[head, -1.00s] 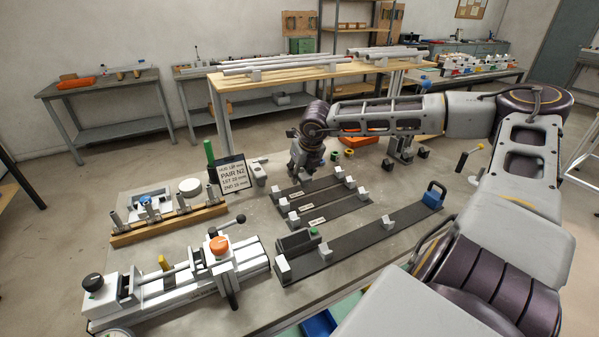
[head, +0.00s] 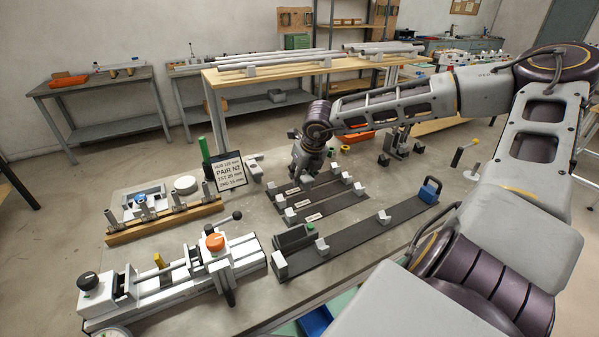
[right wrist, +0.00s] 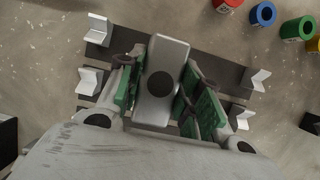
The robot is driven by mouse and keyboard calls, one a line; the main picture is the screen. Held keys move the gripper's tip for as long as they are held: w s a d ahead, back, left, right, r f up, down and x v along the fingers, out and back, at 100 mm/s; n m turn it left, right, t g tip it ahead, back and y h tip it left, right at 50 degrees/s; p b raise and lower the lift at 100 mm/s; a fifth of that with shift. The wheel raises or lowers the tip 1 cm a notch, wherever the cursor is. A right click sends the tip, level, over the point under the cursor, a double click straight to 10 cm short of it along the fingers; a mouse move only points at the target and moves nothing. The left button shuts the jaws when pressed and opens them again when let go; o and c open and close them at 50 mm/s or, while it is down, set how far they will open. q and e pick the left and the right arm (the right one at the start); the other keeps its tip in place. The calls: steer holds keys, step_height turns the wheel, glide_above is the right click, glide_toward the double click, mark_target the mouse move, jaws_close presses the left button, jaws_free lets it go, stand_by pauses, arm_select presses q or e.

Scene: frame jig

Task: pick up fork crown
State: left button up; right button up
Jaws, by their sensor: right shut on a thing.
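The fork crown (right wrist: 165,65) appears in the right wrist view as a grey block with a round dark hole. It lies between the green-padded fingers of my right gripper (right wrist: 163,100), which is shut on it. In the head view my right gripper (head: 308,170) points down near the back end of the dark strips with small grey supports. The crown cannot be made out there. Below it in the wrist view is a dark strip (right wrist: 218,71); I cannot tell whether the crown is clear of it. My left gripper is not in view.
A pair sign (head: 230,172) and a wooden rack of upright pins (head: 165,222) stand left. A clamping jig (head: 175,280) is at front left. A long dark rail (head: 360,232) lies front right. Coloured rings, including a blue one (right wrist: 263,14), lie beyond the strips.

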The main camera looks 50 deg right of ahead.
steer(key=shift+s+a, duration=0.2)
steer(key=shift+s, duration=0.45)
steer(key=shift+s+a, duration=0.2)
steer(key=shift+s, duration=0.4)
